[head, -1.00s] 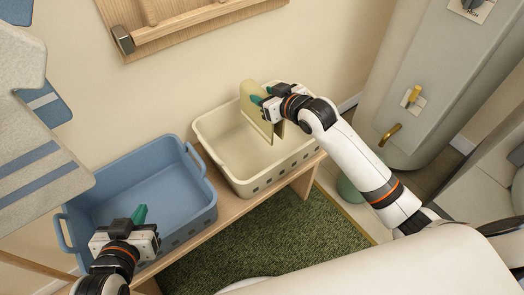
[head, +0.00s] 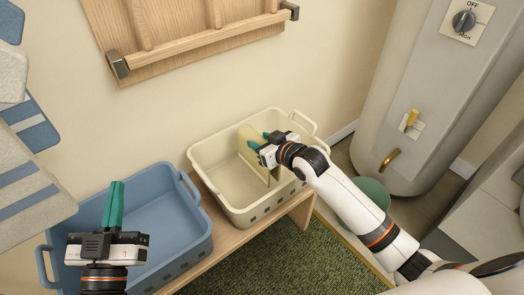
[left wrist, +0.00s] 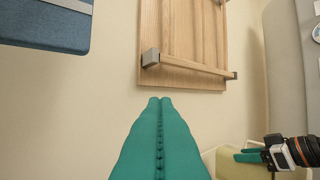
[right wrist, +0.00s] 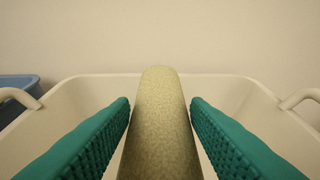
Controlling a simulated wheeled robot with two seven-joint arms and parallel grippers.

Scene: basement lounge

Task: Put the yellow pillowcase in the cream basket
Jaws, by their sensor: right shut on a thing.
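The yellow pillowcase (head: 246,140) is a pale yellow, folded upright slab inside the cream basket (head: 207,183). My right gripper (head: 261,140) is shut on its upper part, and its lower part is down between the basket walls. In the right wrist view, the pillowcase (right wrist: 160,125) stands between my two teal fingers, with the basket's rim (right wrist: 215,77) around it. Whether its lower edge touches the basket floor cannot be told. My left gripper (head: 114,186) is shut and empty over the blue basket, fingers pointing up; they are together in the left wrist view (left wrist: 158,103).
The blue basket (head: 168,218) stands left of the cream one on a wooden bench (head: 228,238). A wooden rack (head: 190,40) hangs on the wall behind. Striped cloths (head: 28,180) hang at the left. A grey water heater (head: 430,95) stands at the right.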

